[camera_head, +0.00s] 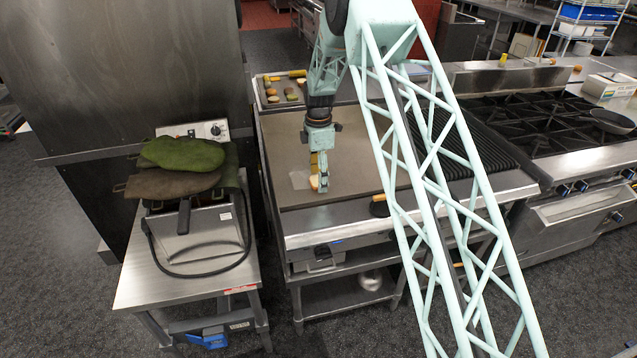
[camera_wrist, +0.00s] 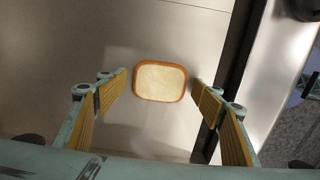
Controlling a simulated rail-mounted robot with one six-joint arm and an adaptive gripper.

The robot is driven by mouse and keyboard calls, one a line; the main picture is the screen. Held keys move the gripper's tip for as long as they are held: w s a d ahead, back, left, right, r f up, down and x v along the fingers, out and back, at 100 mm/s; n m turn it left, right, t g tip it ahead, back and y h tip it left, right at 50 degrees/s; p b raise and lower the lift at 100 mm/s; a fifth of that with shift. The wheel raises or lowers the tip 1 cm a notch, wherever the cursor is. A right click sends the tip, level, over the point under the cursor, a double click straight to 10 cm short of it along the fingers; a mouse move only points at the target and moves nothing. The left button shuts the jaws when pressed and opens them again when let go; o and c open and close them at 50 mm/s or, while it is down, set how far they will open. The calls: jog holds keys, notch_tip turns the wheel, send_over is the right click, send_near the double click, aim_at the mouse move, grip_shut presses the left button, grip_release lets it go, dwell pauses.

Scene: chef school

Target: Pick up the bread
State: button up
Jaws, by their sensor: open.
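The bread (camera_wrist: 160,82) is a pale slice with a brown crust, lying flat on the flat metal griddle. In the wrist view it sits between and just beyond the tips of my gripper (camera_wrist: 160,95), whose two yellow-padded fingers are spread wide on either side of it. In the head view my gripper (camera_head: 319,180) hangs low over the griddle (camera_head: 355,150). The bread (camera_head: 314,183) shows there only in part, with the fingers hiding the rest. I see nothing held.
A tray (camera_head: 285,90) with several food items lies behind the griddle. A fryer (camera_head: 195,225) with green and brown cloth items on top stands left. A ribbed grill (camera_head: 470,140) and a burner range (camera_head: 540,120) with a pan (camera_head: 610,120) are right.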

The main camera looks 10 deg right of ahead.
jog(key=shift+c, duration=0.5)
jog(key=c, duration=0.8)
jog(key=shift+r, duration=0.15)
jog(key=shift+r, duration=1.6)
jog(key=shift+s+r, duration=0.1)
jog(key=shift+s, duration=0.1)
jog(key=s, duration=0.5)
jog(key=s+r, duration=0.1)
jog(key=s, duration=0.4)
jog(key=s+d, duration=0.1)
jog(key=s, duration=0.4)
jog(key=shift+s+r, duration=0.2)
jog(key=shift+s, duration=0.1)
